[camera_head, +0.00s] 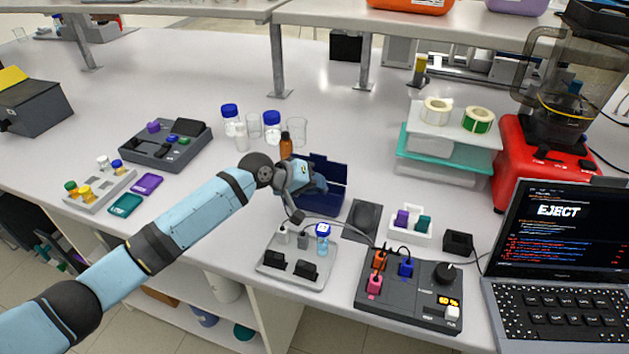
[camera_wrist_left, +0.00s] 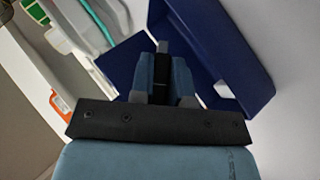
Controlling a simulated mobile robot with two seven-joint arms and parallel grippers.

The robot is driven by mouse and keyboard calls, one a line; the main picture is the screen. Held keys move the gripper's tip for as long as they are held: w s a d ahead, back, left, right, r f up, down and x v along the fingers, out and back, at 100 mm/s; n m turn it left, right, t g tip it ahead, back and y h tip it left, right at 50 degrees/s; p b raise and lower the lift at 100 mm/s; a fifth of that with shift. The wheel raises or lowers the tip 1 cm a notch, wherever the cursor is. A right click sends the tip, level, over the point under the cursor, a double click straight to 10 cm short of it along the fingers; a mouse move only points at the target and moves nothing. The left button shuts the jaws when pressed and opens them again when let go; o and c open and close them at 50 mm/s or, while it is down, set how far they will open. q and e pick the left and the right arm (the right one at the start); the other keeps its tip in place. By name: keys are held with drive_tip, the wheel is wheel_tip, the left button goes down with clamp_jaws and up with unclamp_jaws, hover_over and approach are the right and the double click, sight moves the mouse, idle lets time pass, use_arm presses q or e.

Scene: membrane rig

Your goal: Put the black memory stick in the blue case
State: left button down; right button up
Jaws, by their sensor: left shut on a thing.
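The blue case (camera_head: 333,200) stands open on the bench in the head view, with its lid raised at the back. It also shows in the left wrist view (camera_wrist_left: 240,65), just beyond and to the right of the fingers. My left gripper (camera_head: 318,184) is over the left part of the case and hides some of its inside. In the left wrist view the left gripper (camera_wrist_left: 162,72) is shut on a narrow black piece, the black memory stick (camera_wrist_left: 163,64), which sticks out past the fingertips. The stick cannot be made out in the head view. My right gripper is not in view.
A grey rack (camera_head: 290,272) and a dark hub (camera_head: 405,300) with coloured sticks stand in front. A dark pad (camera_head: 362,222) lies right of the case, beside a white holder (camera_head: 411,227). Bottles and glasses (camera_head: 272,128) stand behind. A laptop (camera_head: 556,260) reads EJECT.

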use_arm(q)
drive_tip(key=shift+f, duration=0.35)
drive_tip(key=c, duration=0.6)
unclamp_jaws()
drive_tip(key=shift+s, duration=0.1)
drive_tip(key=shift+f, duration=0.1)
drive_tip(key=s+r+p, duration=0.1)
drive_tip(key=p, duration=0.1)
drive_tip(key=s+a+r+p, duration=0.1)
drive_tip(key=r+p, duration=0.1)
drive_tip(key=p, duration=0.1)
drive_tip(key=shift+s+r, duration=0.1)
drive_tip(key=shift+s, duration=0.25)
idle(0.6)
